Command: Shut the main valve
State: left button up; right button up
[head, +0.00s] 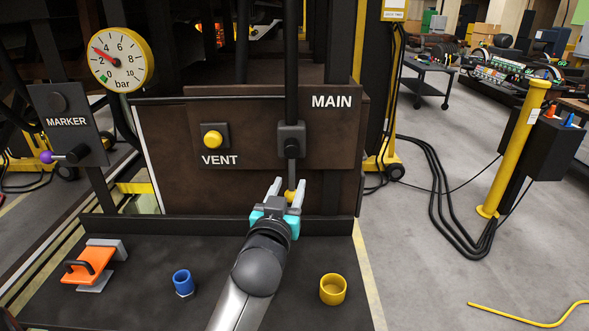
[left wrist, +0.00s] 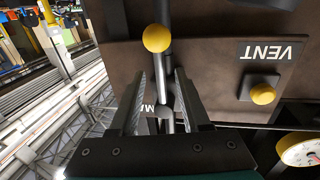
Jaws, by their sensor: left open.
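The main valve (head: 291,140) is a dark block beside the white word MAIN on a brown panel. Its grey lever points down and ends in a yellow knob (head: 290,196). My left gripper (head: 287,183) is open at the lever's lower end, with one finger on each side as seen from the head. In the left wrist view, which is upside down, the lever rod (left wrist: 167,66) runs between the open fingers and the yellow knob (left wrist: 157,38) lies beyond the fingertips. Gaps show beside the rod; I cannot tell its depth between the fingers. My right gripper is out of view.
The yellow VENT button (head: 212,140) is left of the valve. A pressure gauge (head: 120,61) and the MARKER lever box (head: 70,124) are further left.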

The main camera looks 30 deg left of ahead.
pick_arm(q)
jog(key=x, duration=0.6)
jog(key=shift+w+p, duration=0.3)
jog(key=shift+a, duration=0.1)
jog(key=shift+c, duration=0.2)
grip_shut()
dwell(0.9)
